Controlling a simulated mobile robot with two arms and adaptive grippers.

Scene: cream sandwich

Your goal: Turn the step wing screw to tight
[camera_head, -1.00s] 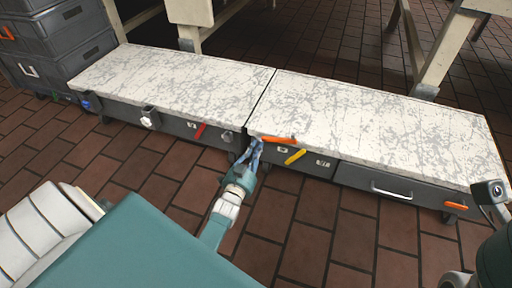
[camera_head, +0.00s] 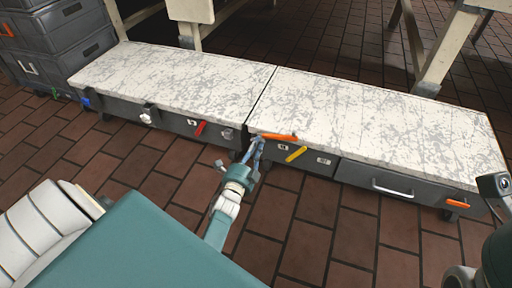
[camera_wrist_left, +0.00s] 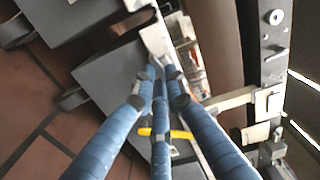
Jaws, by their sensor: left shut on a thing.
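My left gripper (camera_head: 256,142) is at the front of the low step, near the joint between its two marble-patterned slabs. In the left wrist view, its blue fingers (camera_wrist_left: 159,76) come together at the tips, shut on a small part that they mostly hide. I cannot make out the wing screw's shape or how far it is turned. An orange lever (camera_head: 280,137) sticks out just right of the fingertips. A yellow lever (camera_head: 297,154) is a little lower right. A yellow bar also shows behind the fingers in the wrist view (camera_wrist_left: 181,134).
The step's left slab (camera_head: 175,80) and right slab (camera_head: 380,125) are clear on top. A red lever (camera_head: 200,128) and a white knob (camera_head: 146,118) sit on the left front. A drawer handle (camera_head: 393,191) is at right. Grey crates (camera_head: 65,45) stand far left.

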